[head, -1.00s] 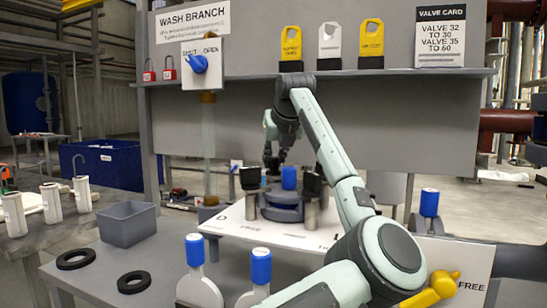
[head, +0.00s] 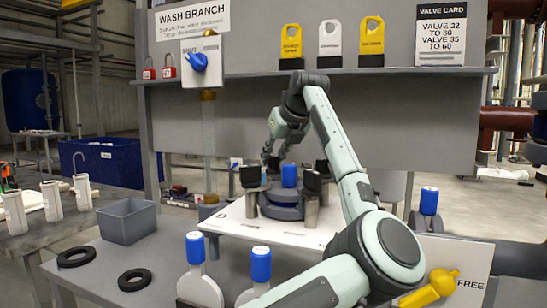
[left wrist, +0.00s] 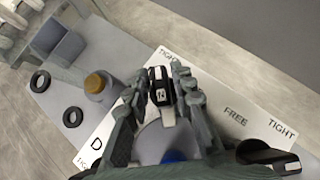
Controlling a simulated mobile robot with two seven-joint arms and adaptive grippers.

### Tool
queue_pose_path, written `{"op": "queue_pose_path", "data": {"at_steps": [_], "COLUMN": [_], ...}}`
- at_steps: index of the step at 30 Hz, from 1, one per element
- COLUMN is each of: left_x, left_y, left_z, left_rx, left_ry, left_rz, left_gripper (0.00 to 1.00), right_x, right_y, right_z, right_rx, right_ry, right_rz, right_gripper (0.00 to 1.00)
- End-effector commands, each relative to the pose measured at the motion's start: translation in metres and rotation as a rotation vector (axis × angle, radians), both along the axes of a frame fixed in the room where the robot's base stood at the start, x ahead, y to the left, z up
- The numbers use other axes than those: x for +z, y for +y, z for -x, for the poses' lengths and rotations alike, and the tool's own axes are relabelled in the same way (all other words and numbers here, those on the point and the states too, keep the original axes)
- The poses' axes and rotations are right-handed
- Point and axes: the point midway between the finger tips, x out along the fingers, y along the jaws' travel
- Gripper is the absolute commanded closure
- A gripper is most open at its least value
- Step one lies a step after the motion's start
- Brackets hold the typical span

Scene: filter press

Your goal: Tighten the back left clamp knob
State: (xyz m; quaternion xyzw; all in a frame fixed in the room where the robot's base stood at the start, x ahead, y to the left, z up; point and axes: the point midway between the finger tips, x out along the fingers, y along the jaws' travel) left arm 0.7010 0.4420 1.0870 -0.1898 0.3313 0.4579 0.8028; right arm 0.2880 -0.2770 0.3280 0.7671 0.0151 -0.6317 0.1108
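The clamp assembly stands on a white plate (head: 228,226) lettered TIGHT and FREE, with a blue-topped part (head: 289,176) in the middle. Dark knobs stand around it: front left (head: 250,177) and front right (head: 312,181). My left gripper (head: 270,157) points down behind the front left knob, over the back left position. In the left wrist view, a black knob with a white mark (left wrist: 160,86) stands between the two fingers of my left gripper (left wrist: 161,80). The fingers straddle it, seemingly with slim gaps; contact is unclear. My right gripper is not visible.
A grey bin (head: 127,222) and two black rings (head: 76,256) lie on the bench at left. Two blue-capped white parts (head: 196,270) stand in front. A vertical pipe (head: 209,140) rises left of the clamps.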

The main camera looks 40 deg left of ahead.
Motion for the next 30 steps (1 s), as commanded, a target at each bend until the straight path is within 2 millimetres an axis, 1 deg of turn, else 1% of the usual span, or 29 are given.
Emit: {"op": "queue_pose_path", "data": {"at_steps": [1, 2, 10, 14, 17, 24, 30], "left_x": [0.000, 0.000, 0.000, 0.006, 0.018, 0.054, 0.076], "left_y": [0.000, 0.000, 0.000, -0.006, -0.016, -0.047, -0.066], "left_z": [0.000, 0.000, 0.000, 0.003, 0.008, 0.028, 0.039], "left_rx": [0.000, 0.000, -0.001, -0.001, -0.003, -0.001, 0.001], "left_ry": [0.000, 0.000, 0.001, 0.001, -0.003, -0.001, 0.001], "left_rz": [0.000, 0.000, 0.000, 0.001, 0.001, -0.001, 0.000], "left_gripper": [0.66, 0.64, 0.64, 0.64, 0.64, 0.64, 0.64], "right_x": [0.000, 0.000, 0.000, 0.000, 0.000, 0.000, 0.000], "right_y": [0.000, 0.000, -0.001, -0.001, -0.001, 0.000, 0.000], "right_z": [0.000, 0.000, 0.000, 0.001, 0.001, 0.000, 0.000], "right_rx": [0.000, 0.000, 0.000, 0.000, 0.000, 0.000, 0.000], "right_ry": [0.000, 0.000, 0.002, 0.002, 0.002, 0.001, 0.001], "right_rz": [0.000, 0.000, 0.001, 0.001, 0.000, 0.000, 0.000], "right_gripper": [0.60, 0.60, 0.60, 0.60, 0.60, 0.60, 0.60]}}
